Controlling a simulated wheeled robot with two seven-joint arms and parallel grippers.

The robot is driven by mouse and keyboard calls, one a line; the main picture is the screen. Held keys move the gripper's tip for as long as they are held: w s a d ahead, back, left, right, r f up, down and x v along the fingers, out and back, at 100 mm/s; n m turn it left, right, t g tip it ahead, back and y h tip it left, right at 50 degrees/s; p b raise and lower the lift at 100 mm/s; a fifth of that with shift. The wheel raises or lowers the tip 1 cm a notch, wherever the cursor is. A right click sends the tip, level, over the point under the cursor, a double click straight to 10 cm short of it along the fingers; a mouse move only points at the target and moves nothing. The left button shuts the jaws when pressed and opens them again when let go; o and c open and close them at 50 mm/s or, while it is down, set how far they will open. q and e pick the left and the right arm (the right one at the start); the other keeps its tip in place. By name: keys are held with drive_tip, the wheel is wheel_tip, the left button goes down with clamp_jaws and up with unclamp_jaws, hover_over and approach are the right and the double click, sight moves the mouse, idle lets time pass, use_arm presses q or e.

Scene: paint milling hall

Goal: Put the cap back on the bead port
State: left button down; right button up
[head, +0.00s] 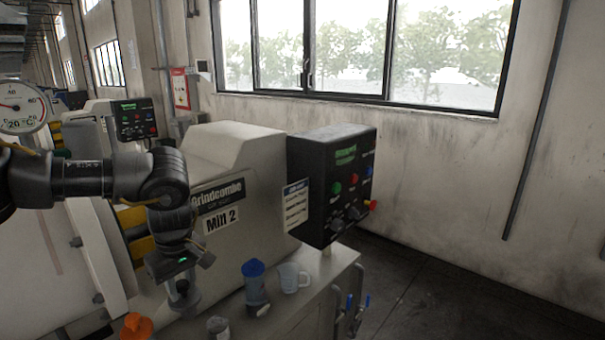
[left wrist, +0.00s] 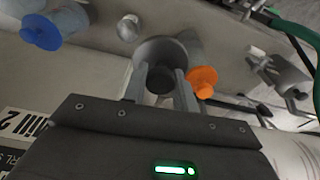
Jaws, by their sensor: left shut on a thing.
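My left gripper (head: 182,285) points down over the grey mill's front ledge. In the left wrist view its two fingers (left wrist: 165,88) are shut on the dark knob of the cap (left wrist: 159,80). A wide round grey rim (left wrist: 150,48) shows just beyond the fingertips. In the head view a grey round piece sits right under the fingers. The bead port is not clearly told apart from the cap here, and I cannot tell whether they touch. My right gripper is not in view.
A blue-lidded bottle (head: 254,284) and a clear measuring cup (head: 292,278) stand right of the gripper. A small grey jar (head: 217,328) and an orange-topped container (head: 136,326) are nearer. The black control box (head: 328,185) rises behind the ledge.

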sight(187, 317)
use_arm(q)
drive_tip(key=s+f+m+b, duration=0.1)
drive_tip(key=s+d+f+m+b, duration=0.1)
drive_tip(key=s, duration=0.1)
drive_tip(key=s+d+f+m+b, duration=0.1)
drive_tip(key=f, duration=0.1)
drive_tip(key=shift+s+d+m, duration=0.2)
drive_tip(key=shift+s+m, duration=0.2)
drive_tip(key=shift+s+d+f+m+t+h+b, duration=0.15)
drive_tip(key=shift+s+f+m+b, duration=0.3)
drive_tip(key=shift+s+b, duration=0.5)
drive_tip(key=shift+s+f+m+t+h+b, duration=0.1)
drive_tip(key=shift+s+f+m+b, duration=0.35)
drive_tip(key=shift+s+b, duration=0.5)
drive_tip(key=shift+s+d+f+m+t+h+b, duration=0.15)
drive_tip(key=shift+s+f+m+b, duration=0.15)
drive_tip(key=shift+s+m+b, duration=0.6)
